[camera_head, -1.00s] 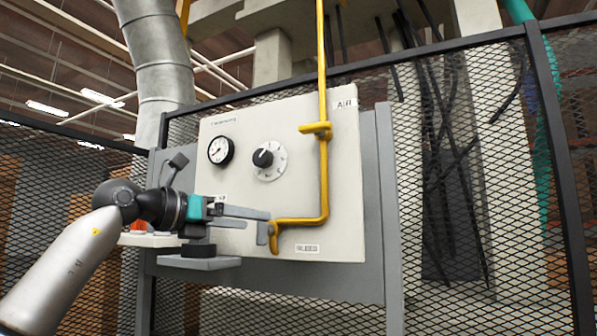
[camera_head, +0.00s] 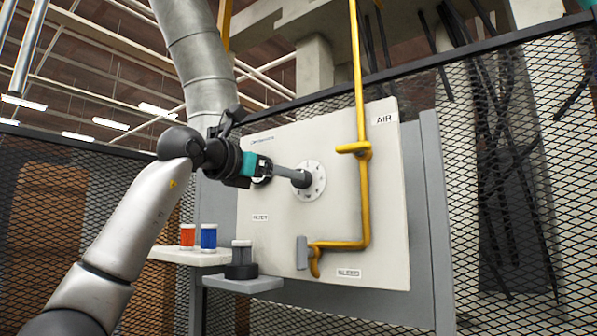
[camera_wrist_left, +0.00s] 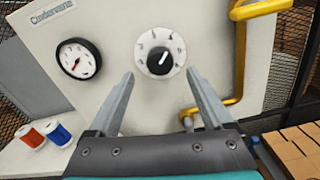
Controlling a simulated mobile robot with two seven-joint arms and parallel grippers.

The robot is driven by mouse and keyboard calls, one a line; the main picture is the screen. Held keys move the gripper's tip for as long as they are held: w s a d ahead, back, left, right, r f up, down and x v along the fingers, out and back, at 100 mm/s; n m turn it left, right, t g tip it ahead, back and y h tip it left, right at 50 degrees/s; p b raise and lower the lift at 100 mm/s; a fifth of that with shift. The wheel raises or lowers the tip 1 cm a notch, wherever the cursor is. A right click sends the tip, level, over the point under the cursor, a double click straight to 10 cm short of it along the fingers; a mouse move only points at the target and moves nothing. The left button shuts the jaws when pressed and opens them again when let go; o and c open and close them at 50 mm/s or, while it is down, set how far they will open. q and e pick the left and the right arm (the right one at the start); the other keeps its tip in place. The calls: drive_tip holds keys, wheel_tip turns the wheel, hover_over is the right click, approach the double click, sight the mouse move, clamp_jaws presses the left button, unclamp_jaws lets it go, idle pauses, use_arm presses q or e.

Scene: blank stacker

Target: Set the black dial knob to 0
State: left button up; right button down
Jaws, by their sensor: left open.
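The black dial knob (camera_wrist_left: 160,62) sits on a round white dial plate (camera_wrist_left: 147,46) on the pale panel. In the left wrist view its white pointer line tilts up and to the right; the numbers are too small to read surely. In the head view the dial plate (camera_head: 318,181) shows, with my gripper's fingers partly covering the knob. My left gripper (camera_wrist_left: 161,76) is open and empty, pointing at the panel. Its two fingertips lie left and right of the knob and a little below it in the wrist view; I see no contact. My right gripper is not in view.
A pressure gauge (camera_wrist_left: 78,59) is left of the knob. A yellow pipe (camera_head: 364,205) with a valve handle runs down the panel on the right. Red (camera_head: 187,235) and blue (camera_head: 208,236) spools stand on a white shelf (camera_head: 180,257) at lower left.

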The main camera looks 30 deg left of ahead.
use_arm(q)
drive_tip(key=w, duration=0.2)
drive_tip(key=w+p, duration=0.1)
drive_tip(key=w, duration=0.1)
drive_tip(key=w+p, duration=0.1)
drive_tip(key=w, duration=0.1)
drive_tip(key=shift+w+d, duration=0.25)
drive_tip(key=shift+w, duration=0.05)
clamp_jaws()
idle(0.4)
